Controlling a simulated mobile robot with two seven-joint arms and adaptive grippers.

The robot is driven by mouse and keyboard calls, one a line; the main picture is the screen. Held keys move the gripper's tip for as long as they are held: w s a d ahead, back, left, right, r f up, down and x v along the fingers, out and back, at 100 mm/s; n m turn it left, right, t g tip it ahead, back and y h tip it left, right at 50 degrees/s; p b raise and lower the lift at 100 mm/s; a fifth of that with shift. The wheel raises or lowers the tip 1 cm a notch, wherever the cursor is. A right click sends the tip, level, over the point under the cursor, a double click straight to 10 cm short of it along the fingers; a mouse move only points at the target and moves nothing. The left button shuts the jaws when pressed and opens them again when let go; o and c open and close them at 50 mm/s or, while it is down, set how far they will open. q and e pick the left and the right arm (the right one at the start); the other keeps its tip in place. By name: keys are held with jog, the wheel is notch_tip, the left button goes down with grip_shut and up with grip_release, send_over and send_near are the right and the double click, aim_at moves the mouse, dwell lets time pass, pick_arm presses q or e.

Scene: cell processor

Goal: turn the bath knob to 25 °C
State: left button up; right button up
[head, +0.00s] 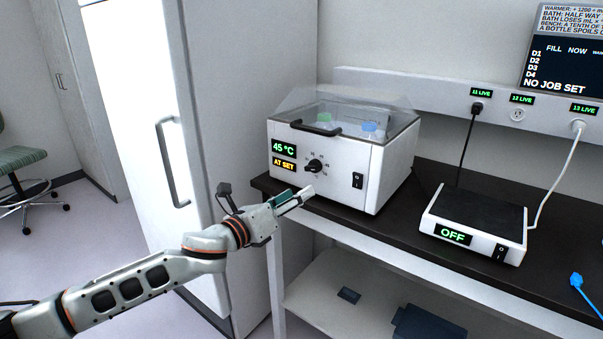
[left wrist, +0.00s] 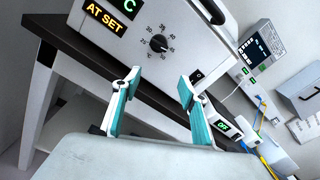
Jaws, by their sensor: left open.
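The white water bath (head: 335,165) stands on the dark bench with its clear lid down. Its display (head: 284,148) reads 45 °C, with AT SET below. The black bath knob (head: 314,166) is on the front panel; it also shows in the left wrist view (left wrist: 158,43), with a numbered dial around it. My left gripper (head: 305,194) is in front of the bath, below and apart from the knob. In the left wrist view its fingers (left wrist: 158,90) are spread with nothing between them. My right gripper is not in view.
A black rocker switch (head: 358,180) is right of the knob. Bottles with green and blue caps are inside the bath. A flat white device (head: 474,222) reading OFF stands to the right. A tall white cabinet (head: 150,110) is on the left.

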aim_at(309, 167)
pick_arm(q)
jog(key=w+r, duration=0.1)
jog(key=w, duration=0.1)
jog(key=w+d+r+m+b, duration=0.1)
jog(key=w, duration=0.2)
jog(key=w+d+m, duration=0.1)
jog(key=w, duration=0.1)
jog(key=shift+w+d+r+t+b, duration=0.1)
jog(key=shift+w+r+t+b, duration=0.05)
jog(key=shift+r+t+b, duration=0.2)
jog(key=shift+w+d+r, duration=0.15)
jog(key=shift+w+d, duration=0.1)
jog(key=shift+w, duration=0.15)
jog(key=c, duration=1.1)
